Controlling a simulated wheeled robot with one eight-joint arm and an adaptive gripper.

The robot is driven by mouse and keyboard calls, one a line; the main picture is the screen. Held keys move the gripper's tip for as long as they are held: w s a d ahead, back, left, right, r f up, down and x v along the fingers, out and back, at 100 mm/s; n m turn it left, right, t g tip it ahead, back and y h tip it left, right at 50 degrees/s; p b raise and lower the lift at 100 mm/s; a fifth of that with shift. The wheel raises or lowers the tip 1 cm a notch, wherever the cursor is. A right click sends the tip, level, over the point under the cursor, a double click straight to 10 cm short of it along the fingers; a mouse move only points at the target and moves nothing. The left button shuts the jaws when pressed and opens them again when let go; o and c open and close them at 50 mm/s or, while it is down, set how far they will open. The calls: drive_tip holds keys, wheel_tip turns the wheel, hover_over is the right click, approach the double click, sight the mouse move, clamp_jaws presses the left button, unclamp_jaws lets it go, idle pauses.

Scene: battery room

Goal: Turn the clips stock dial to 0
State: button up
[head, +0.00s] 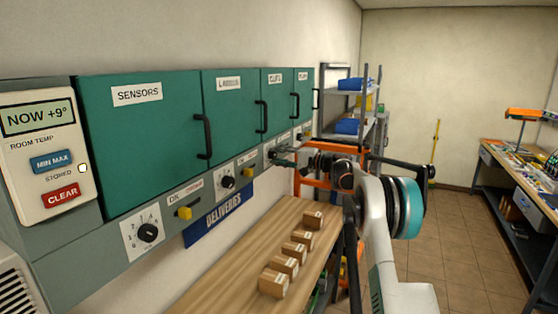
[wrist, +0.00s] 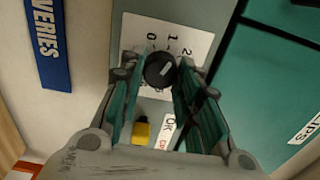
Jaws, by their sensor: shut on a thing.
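The clips stock dial (wrist: 160,68) is a round black knob on a white plate (wrist: 190,42) with numbers; 0, 1 and 2 can be read. A short pale mark shows on the knob, but I cannot tell which number it points at. A door label ending in "IPS" (wrist: 304,131) is at the right of the wrist view. My gripper (wrist: 160,78) is shut on the knob, a green-lined finger on each side. In the head view my gripper (head: 284,157) reaches the panel under the clips door (head: 273,105), and hides most of this dial.
Other dials (head: 148,232) (head: 227,182) and yellow switches (head: 184,213) (head: 247,172) line the panel below the green doors. Door handles (head: 204,137) stick out. A wooden bench (head: 222,276) with several small cartons (head: 273,283) stands below. Floor (head: 465,245) is clear at right.

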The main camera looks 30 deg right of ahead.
drive_tip(key=n+b, duration=0.1)
drive_tip(key=n, duration=0.4)
drive_tip(key=shift+f+n, duration=0.1)
drive_tip(key=shift+n, duration=0.2)
drive_tip(key=n+b, duration=0.1)
drive_tip(key=n, duration=0.3)
drive_tip(key=shift+n, duration=0.4)
drive_tip(key=o, duration=1.1)
drive_tip(key=shift+c, duration=0.2)
drive_tip(key=v, duration=1.2)
